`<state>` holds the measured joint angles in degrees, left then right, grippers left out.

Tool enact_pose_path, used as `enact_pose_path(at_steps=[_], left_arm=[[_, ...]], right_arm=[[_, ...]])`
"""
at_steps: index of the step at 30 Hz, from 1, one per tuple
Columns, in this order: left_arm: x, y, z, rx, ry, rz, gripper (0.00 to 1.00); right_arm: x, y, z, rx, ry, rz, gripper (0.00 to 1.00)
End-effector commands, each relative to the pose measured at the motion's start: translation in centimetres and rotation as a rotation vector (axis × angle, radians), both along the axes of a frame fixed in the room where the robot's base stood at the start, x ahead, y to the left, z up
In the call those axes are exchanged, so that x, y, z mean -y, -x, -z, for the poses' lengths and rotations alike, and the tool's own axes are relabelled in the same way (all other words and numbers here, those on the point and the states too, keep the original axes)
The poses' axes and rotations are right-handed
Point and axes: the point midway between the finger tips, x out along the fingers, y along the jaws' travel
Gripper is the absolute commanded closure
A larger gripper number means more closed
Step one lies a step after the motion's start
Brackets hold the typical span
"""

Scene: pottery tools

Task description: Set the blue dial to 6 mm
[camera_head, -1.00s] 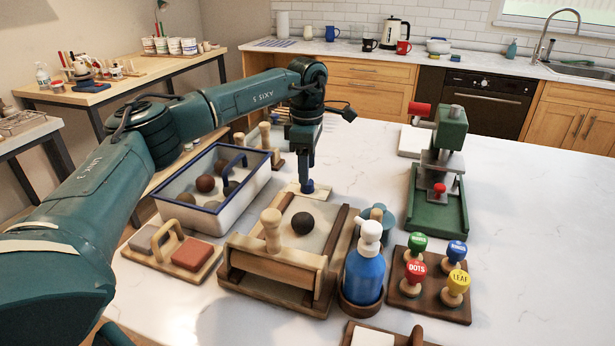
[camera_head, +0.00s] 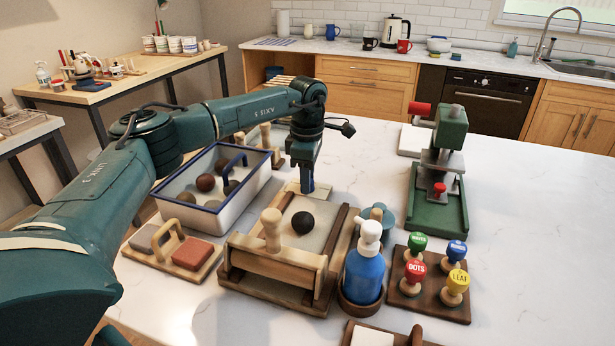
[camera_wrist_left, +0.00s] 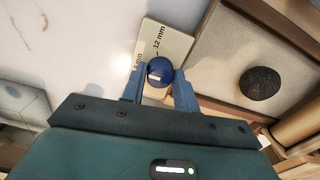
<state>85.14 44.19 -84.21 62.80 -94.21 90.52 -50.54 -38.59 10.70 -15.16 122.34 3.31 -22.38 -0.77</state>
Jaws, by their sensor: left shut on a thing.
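The blue dial (camera_wrist_left: 160,70) is a round knob with a white mark on a cream plate (camera_wrist_left: 178,45) in the left wrist view. The plate also shows at the far end of the wooden slab roller (camera_head: 292,187) in the head view. A "12 mm" label is by the dial, and another "mm" label on its left has an unclear digit. My left gripper (camera_wrist_left: 160,82) is shut on the dial, one finger on each side. In the head view my left gripper (camera_head: 307,186) points down at the plate and hides most of the dial. My right gripper is not in view.
A dark clay ball (camera_head: 302,223) lies on the roller's bed. A white bin (camera_head: 236,200) with a blue rim stands left. A blue bottle (camera_head: 364,276), a stamp rack (camera_head: 411,296) and a green press (camera_head: 438,210) stand right. The tabletop further right is clear.

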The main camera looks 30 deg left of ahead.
Motion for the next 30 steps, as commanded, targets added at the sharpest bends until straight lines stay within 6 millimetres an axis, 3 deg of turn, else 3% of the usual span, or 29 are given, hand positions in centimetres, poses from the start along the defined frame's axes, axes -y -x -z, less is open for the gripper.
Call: enact_pose_path(at_steps=[5, 16, 30], left_arm=[[0.0, 0.0, 0.0, -0.001, 0.000, 0.001, 0.93], [0.0, 0.0, -0.1, -0.002, 0.001, -0.067, 0.93], [0.0, 0.0, -0.2, -0.003, 0.000, -0.451, 0.93]], right_arm=[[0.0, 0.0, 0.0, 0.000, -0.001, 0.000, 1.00], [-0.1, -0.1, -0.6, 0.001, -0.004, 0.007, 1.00], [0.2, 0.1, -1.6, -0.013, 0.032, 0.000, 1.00]])
